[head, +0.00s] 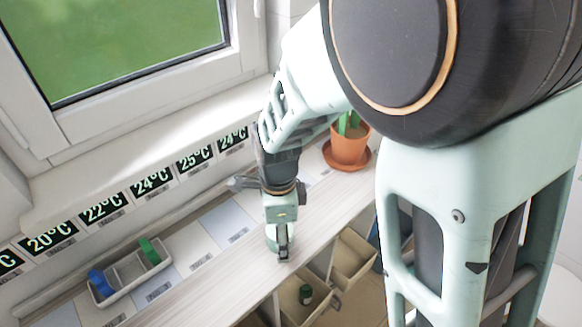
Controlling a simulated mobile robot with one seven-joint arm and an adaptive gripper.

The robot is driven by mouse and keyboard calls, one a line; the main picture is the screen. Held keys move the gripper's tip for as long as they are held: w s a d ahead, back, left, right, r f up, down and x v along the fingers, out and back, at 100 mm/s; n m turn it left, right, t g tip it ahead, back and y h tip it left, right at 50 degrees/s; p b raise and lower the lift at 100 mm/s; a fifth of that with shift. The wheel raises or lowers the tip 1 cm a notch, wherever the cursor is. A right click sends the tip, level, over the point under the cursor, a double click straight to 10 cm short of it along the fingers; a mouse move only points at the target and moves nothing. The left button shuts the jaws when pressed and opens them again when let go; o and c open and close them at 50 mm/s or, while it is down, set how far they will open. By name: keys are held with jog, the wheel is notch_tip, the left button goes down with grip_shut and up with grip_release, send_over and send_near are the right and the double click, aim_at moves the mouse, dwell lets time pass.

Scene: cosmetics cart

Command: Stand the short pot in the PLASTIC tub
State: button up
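My gripper (283,254) points down at the pale wooden counter, near its front edge. Its fingers are small and seen nearly edge-on, so I cannot tell whether they are open or shut, or hold anything. Two open cream tubs stand below the counter's front edge: a nearer one (279,309) and a farther one (349,244). I cannot read a label naming either as PLASTIC. A small dark green container (306,293) with a lighter top stands in the nearer tub. I cannot tell whether it is the short pot.
A pale divided tray (133,281) at left holds a blue item (101,284) and a green item (150,252). A terracotta plant pot (349,147) stands on a saucer (347,161) behind my arm. Labelled pale patches line the counter. The wall and window bound the back.

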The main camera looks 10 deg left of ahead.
jog(key=c, duration=1.2)
jog(key=shift+c, duration=0.2)
jog(key=shift+r, duration=0.1)
